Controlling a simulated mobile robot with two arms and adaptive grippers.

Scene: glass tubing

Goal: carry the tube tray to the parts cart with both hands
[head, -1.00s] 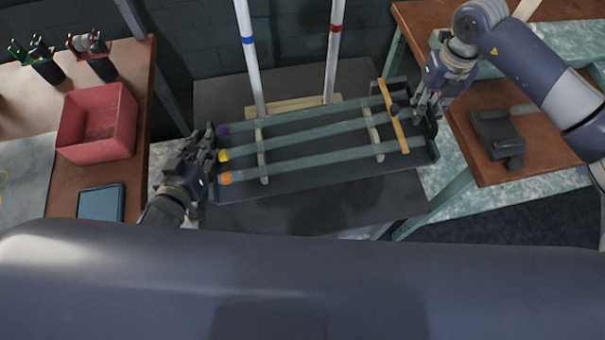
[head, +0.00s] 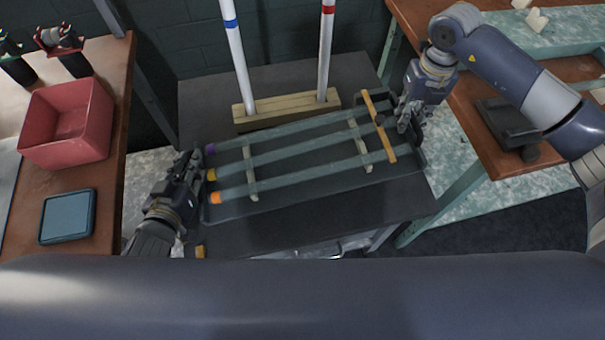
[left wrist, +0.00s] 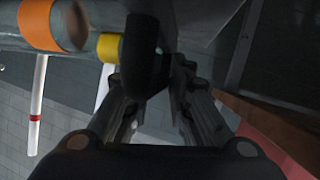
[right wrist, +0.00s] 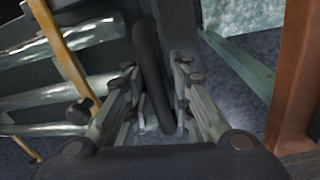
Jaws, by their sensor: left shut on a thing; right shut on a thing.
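The tube tray (head: 300,165) is dark and shallow, slightly tilted in the head view, over a dark flat top. Glass tubes (head: 310,175) lie across it on pale rests, with purple, yellow and orange (head: 216,198) left ends. An orange-brown bar (head: 377,122) crosses their right ends. My left gripper (head: 192,166) is shut on the tray's left handle, a dark bar between the fingers in the left wrist view (left wrist: 142,50). My right gripper (head: 405,118) is shut on the right handle, which also shows in the right wrist view (right wrist: 150,70).
Behind the tray, a wooden block (head: 287,109) holds two upright white poles with blue and red bands. A left bench carries a red bin (head: 67,122) and a blue-topped pad (head: 67,217). A right bench (head: 500,170) holds a dark device. A small orange piece (head: 200,251) shows at lower left.

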